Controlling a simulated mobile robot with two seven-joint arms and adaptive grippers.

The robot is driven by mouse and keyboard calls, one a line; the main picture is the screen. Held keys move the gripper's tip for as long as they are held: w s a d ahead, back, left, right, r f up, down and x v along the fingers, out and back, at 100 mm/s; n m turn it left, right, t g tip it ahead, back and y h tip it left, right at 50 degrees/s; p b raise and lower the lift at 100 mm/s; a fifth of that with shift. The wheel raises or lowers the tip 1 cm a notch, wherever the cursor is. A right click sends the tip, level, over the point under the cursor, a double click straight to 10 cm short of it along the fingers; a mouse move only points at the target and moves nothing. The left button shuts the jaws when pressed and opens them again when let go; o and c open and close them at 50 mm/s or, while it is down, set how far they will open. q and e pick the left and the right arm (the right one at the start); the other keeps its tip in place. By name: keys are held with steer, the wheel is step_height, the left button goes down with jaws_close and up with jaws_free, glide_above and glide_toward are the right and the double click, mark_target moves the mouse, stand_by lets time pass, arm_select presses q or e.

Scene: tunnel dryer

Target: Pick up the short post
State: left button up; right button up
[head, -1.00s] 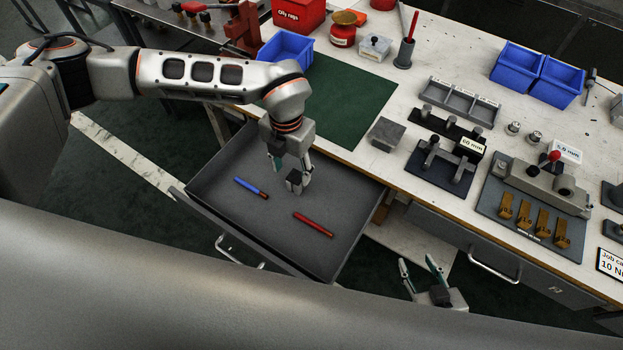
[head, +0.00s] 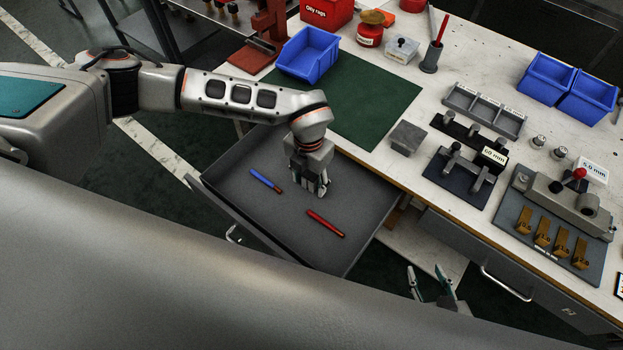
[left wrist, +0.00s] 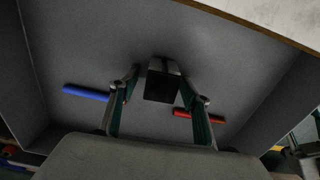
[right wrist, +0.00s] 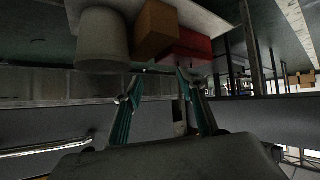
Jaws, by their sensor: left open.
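A dark, square-topped block (left wrist: 160,86), apparently the short post, stands in the open grey drawer (head: 245,210). In the left wrist view it is between the two fingers of my left gripper (left wrist: 158,84), with a gap visible on both sides near the tips. In the head view my left gripper (head: 321,188) points down into the drawer and mostly hides the block. It is open. My right gripper (head: 435,285) is low in front of the bench, away from the drawer; its fingers (right wrist: 155,88) are apart and empty.
A blue rod (head: 265,180) and a red rod (head: 325,223) lie on the drawer floor on either side of my left gripper. The drawer walls surround it. The bench top (head: 385,165) above carries a grey block (head: 408,137), fixtures and blue bins (head: 308,54).

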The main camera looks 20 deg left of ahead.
arm_select(q)
steer(key=c, duration=1.2)
steer(key=shift+r, duration=0.1)
